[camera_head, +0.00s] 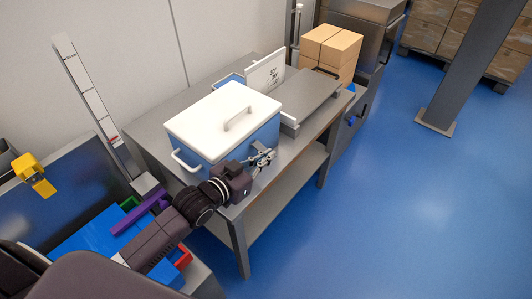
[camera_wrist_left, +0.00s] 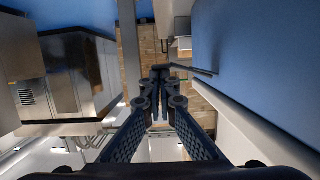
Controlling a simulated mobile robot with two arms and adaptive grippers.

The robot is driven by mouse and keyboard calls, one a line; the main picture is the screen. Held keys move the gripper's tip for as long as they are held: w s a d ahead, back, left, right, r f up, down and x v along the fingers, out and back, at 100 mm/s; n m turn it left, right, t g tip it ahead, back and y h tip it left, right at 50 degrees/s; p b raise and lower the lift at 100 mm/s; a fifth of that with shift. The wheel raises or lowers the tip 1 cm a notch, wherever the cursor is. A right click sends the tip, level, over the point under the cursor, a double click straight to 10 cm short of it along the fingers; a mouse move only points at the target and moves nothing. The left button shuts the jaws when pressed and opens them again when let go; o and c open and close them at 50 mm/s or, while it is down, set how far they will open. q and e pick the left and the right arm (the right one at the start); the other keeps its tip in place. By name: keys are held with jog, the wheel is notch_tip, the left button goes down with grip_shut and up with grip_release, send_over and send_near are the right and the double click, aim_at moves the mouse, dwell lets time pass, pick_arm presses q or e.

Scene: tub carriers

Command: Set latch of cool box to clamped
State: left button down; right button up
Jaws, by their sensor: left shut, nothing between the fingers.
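The cool box (camera_head: 238,146) has a blue body and a white lid (camera_head: 222,113) with a handle on top. It stands on a grey metal table, and the lid lies flat on it. My left gripper (camera_head: 264,158) is at the box's near right side, low by its front wall. Its fingers are shut and empty. In the left wrist view the fingertips (camera_wrist_left: 161,76) meet close to a dark thin bar (camera_wrist_left: 193,70), which may be part of the latch. The latch's position cannot be told; in the head view my gripper covers that part. My right gripper is not in view.
On the table (camera_head: 160,104) a flat grey scale-like device (camera_head: 308,98) and a white sign (camera_head: 266,72) stand right of the box. Cardboard boxes (camera_head: 330,50) stand behind. Blue floor is free to the right, up to a grey pillar (camera_head: 462,70).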

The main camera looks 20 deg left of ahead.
pick_arm(q)
notch_tip(320, 180, down, 4)
jog(key=m, duration=0.1)
jog(key=m+y, duration=0.1)
jog(key=m, duration=0.2)
jog(key=shift+a+r+t, duration=0.15)
jog(key=shift+r+t, duration=0.1)
jog(key=shift+t, duration=0.15)
jog(key=f+m, duration=0.1)
jog(key=a+m+y+b, duration=0.1)
jog(key=m, duration=0.1)
jog(key=shift+w+f+t, duration=0.2)
jog(key=shift+f+t, duration=0.1)
jog(key=shift+f, duration=0.05)
jog(key=shift+w+a+f+m+y, duration=0.1)
jog(key=shift+a+f+m+y, duration=0.1)
jog(key=shift+m, duration=0.25)
jog(key=shift+a+f+m+y, duration=0.1)
jog(key=shift+m+y, duration=0.1)
jog(key=shift+m, duration=0.25)
jog(key=shift+w+a+f, duration=0.2)
jog(key=shift+a+f, duration=0.05)
jog(key=shift+a, duration=0.3)
jog(key=shift+a, duration=0.1)
